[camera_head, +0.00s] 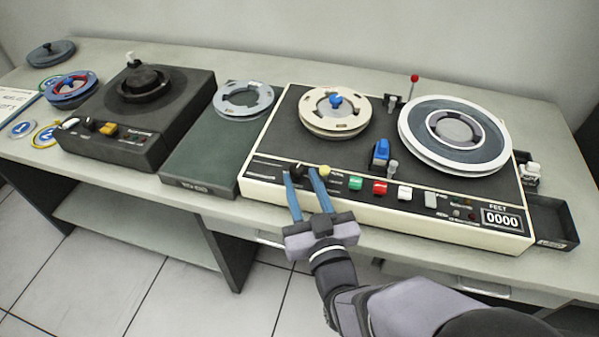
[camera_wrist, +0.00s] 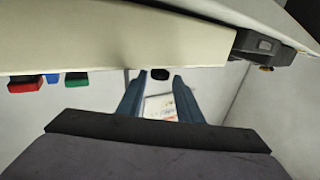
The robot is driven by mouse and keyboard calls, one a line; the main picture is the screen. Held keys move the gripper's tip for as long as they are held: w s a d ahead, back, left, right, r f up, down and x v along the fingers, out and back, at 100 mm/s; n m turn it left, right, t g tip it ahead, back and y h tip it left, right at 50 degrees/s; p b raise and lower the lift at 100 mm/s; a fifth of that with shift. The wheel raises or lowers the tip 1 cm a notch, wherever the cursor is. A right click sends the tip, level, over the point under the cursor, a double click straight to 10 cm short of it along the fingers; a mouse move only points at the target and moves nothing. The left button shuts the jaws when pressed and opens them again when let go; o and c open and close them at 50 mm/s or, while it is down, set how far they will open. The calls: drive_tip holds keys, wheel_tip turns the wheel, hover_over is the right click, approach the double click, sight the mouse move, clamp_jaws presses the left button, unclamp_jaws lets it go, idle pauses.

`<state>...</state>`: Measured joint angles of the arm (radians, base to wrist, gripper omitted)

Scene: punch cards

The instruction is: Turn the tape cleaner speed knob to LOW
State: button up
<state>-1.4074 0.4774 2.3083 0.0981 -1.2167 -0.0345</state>
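A cream-sided tape machine (camera_head: 392,212) with two reels and a FEET counter stands on the bench. A small dark knob (camera_head: 297,168) sits at the left end of its front control row, with a pale yellow knob (camera_head: 325,171) to its right. My gripper (camera_head: 302,172) is at this front edge, its two blue fingers apart around the dark knob. In the wrist view a black round knob (camera_wrist: 160,74) shows between the fingertips, with a gap visible on each side. The knob's pointer and any LOW label cannot be read.
Green (camera_head: 355,183), red (camera_head: 380,187) and white (camera_head: 404,192) buttons lie right of the knobs. A dark machine (camera_head: 140,130) with knobs stands at the left. A dark green flat unit (camera_head: 205,160) lies between. A dark tray (camera_head: 553,222) sits at the right.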

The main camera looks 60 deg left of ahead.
sight(297, 172)
drive_tip(key=shift+x, duration=1.25)
drive_tip(key=c, duration=0.7)
drive_tip(key=shift+w+n+g+b, duration=0.2)
drive_tip(key=shift+n+g+b, duration=0.3)
drive_tip(key=shift+n+g, duration=0.5)
drive_tip(key=o, duration=0.7)
